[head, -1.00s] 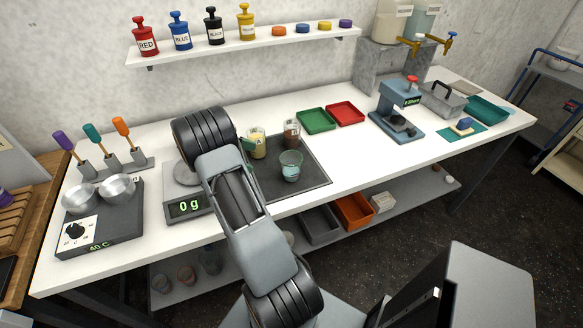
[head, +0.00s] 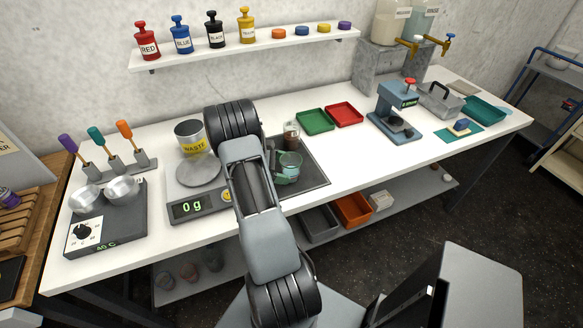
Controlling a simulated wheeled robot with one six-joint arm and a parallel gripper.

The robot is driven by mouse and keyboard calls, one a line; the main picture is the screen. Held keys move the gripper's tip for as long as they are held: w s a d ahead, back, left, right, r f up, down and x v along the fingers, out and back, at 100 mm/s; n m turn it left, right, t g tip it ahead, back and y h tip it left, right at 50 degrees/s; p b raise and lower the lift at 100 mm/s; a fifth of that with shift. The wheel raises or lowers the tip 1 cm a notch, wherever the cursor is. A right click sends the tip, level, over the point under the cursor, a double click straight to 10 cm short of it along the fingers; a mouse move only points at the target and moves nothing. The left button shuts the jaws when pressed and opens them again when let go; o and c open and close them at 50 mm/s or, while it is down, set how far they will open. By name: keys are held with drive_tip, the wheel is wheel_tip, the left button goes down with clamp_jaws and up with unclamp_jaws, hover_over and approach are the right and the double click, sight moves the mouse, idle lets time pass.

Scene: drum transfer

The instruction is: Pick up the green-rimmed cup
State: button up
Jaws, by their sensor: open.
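The green-rimmed cup (head: 292,161) is a clear glass standing upright on the dark mat (head: 317,178) on the white bench, right of my arm. My gripper (head: 279,169) is mostly hidden behind my own arm. A little of it shows at the cup's left side, low and close against it in the picture. It is open. I cannot tell whether the fingers touch the cup or stand around it.
A cup with brown content (head: 291,134) stands just behind the green-rimmed cup. A scale (head: 187,207) reading 0 g and a waste bin (head: 191,138) are to the left. Green (head: 315,122) and red (head: 344,115) trays lie at the back right.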

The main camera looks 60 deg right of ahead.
drive_tip(key=shift+s+d+f, duration=0.25)
drive_tip(key=shift+s+d, duration=0.05)
drive_tip(key=shift+s, duration=0.2)
drive_tip(key=shift+c, duration=0.2)
drive_tip(key=c, duration=0.9)
drive_tip(key=shift+r, duration=0.2)
drive_tip(key=shift+c, duration=0.2)
